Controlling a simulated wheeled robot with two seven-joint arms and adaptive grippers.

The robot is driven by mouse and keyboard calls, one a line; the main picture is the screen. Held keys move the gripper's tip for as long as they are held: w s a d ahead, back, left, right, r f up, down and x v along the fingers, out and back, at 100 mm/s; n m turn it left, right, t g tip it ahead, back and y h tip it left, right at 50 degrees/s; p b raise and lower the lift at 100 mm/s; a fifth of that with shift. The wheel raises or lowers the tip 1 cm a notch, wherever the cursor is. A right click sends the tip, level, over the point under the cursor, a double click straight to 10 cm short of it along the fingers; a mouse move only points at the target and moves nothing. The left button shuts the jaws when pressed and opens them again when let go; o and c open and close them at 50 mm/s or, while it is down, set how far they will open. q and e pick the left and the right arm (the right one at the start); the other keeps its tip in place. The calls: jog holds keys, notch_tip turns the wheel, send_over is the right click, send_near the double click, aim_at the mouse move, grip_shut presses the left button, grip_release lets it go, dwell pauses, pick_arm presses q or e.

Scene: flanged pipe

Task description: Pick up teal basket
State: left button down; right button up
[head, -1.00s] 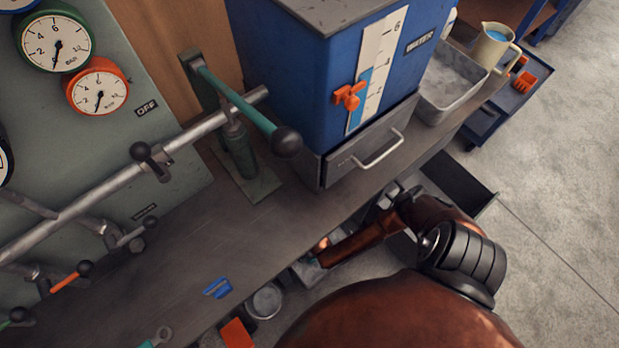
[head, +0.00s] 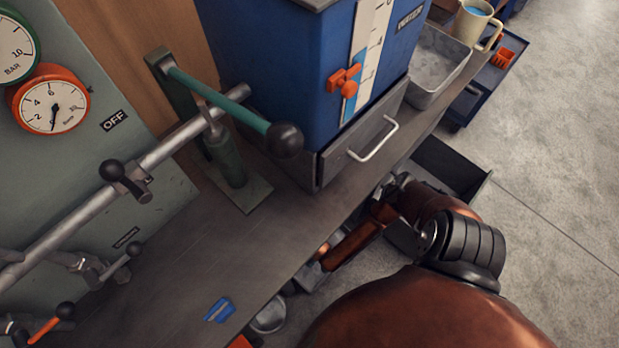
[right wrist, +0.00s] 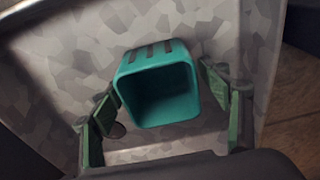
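The teal basket (right wrist: 160,84) is a small square cup with dark stripes on one side, its open mouth towards the camera in the right wrist view. It sits in a grey, mottled metal container (right wrist: 75,55). My right gripper (right wrist: 158,90) is open, with one green-padded finger on the left and one on the right of the basket. I cannot tell whether the fingers touch it. In the head view my right arm reaches down beside the bench, and the basket is not visible. My left gripper is not in view.
A grey bench (head: 235,265) carries a blue water tank (head: 275,75) and a green lever pump (head: 225,150). An open dark drawer (head: 455,165) juts out beside my right arm. A metal tray (head: 437,65) and a jug (head: 473,22) stand farther back. The floor at right is clear.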

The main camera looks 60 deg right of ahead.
jog(key=c, duration=1)
jog(key=shift+r, duration=0.1)
jog(key=shift+c, duration=0.2)
